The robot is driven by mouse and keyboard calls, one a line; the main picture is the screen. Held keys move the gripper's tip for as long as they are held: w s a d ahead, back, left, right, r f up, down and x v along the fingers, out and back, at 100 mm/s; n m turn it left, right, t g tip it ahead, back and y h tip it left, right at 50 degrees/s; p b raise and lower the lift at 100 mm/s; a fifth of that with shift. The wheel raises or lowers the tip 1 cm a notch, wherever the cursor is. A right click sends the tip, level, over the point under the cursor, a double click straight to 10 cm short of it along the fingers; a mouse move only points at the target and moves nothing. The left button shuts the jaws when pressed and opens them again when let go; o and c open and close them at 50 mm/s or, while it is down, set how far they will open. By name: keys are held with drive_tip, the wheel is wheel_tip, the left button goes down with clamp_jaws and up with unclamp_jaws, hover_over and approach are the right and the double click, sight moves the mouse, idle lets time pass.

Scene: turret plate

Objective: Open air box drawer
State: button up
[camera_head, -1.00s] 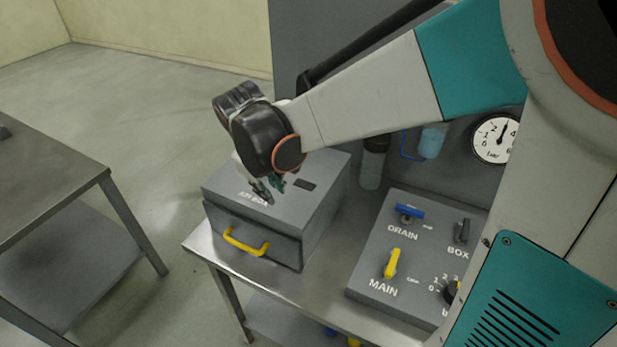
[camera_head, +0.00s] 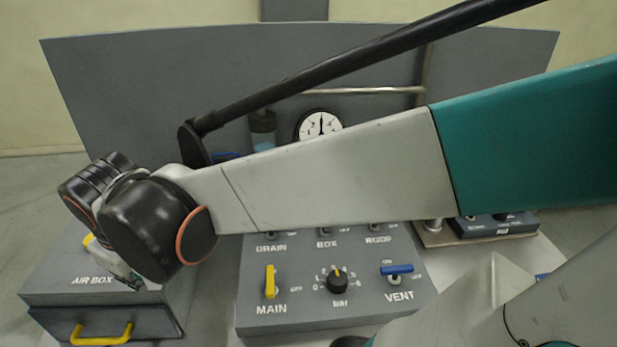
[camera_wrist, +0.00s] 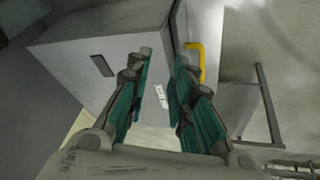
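The grey air box (camera_head: 60,262) stands at the far left in the head view, with "AIR BOX" lettered on its top. Its drawer (camera_head: 150,323) is on the front and looks shut. The drawer's yellow handle (camera_head: 100,337) shows at the bottom edge of the picture; in the wrist view the handle (camera_wrist: 202,60) is beyond and right of the fingers. My gripper (camera_wrist: 164,60) is open and empty above the box top, pointing toward it, apart from the handle. In the head view my wrist hides most of the gripper and part of the box top.
A control panel (camera_head: 335,300) with valve switches and a bar knob stands right of the box. A pressure gauge (camera_head: 320,124) is behind my arm, on the grey back plate (camera_head: 130,90). In the wrist view a table (camera_wrist: 265,105) stands off to the right over open floor.

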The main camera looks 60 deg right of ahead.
drive_tip(key=shift+s+d+f, duration=0.1)
drive_tip(key=shift+s+d, duration=0.05)
drive_tip(key=shift+s, duration=0.3)
idle(0.3)
